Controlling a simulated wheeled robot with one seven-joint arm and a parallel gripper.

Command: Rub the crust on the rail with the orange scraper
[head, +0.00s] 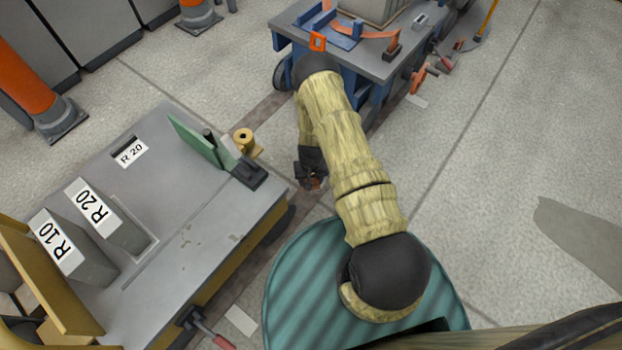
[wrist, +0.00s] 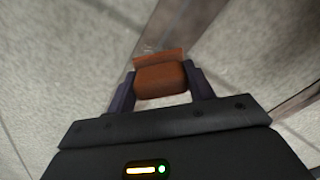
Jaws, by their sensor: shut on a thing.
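My gripper (head: 313,184) hangs from my arm over the floor, just right of the grey mould table. I cannot tell for certain which part is the rail.
The grey table (head: 160,200) carries blocks labelled R 10 (head: 62,250) and R 20 (head: 105,217), and a green plate (head: 195,140) stands at its far corner beside a brass-coloured spool (head: 245,140). A blue cart (head: 375,65) holding tools stands behind my arm.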

